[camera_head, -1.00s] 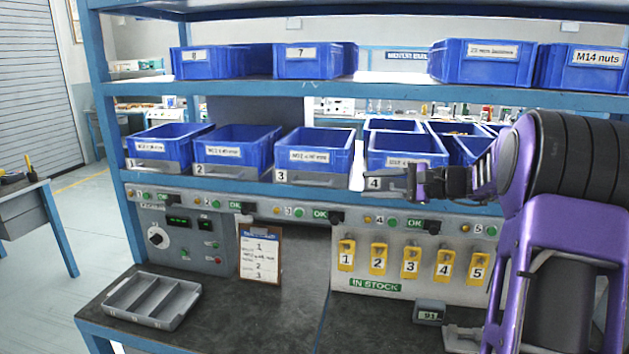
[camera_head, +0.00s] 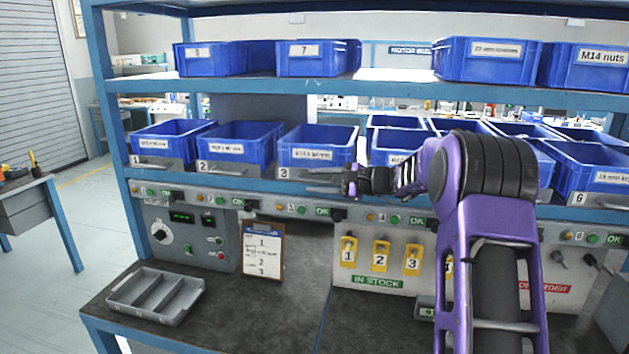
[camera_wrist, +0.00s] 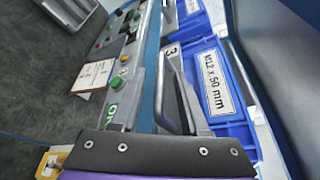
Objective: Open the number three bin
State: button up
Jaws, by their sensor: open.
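The number three bin (camera_head: 322,140) is a blue bin on the middle shelf, with a grey front flap (camera_head: 300,173) marked 3. Its flap looks upright and closed. In the wrist view the bin (camera_wrist: 237,105) shows turned on its side, with an "M12 x 50 mm" label, and its grey bar handle (camera_wrist: 184,92) is close ahead of my gripper. My gripper (camera_head: 316,182) points left in the head view, open and empty, at the right part of the flap. Its fingers overlap the flap there; I cannot tell whether they touch the handle.
Neighbouring blue bins (camera_head: 240,142) stand on both sides, and more stand on the upper shelf (camera_head: 400,87). A panel of buttons and OK labels (camera_head: 230,203) runs below. A grey tray (camera_head: 155,295) lies on the bench.

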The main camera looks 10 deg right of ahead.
jog(key=shift+w+a+f, duration=0.15)
jog(key=shift+w+a, duration=0.25)
grip_shut()
dwell(1.3)
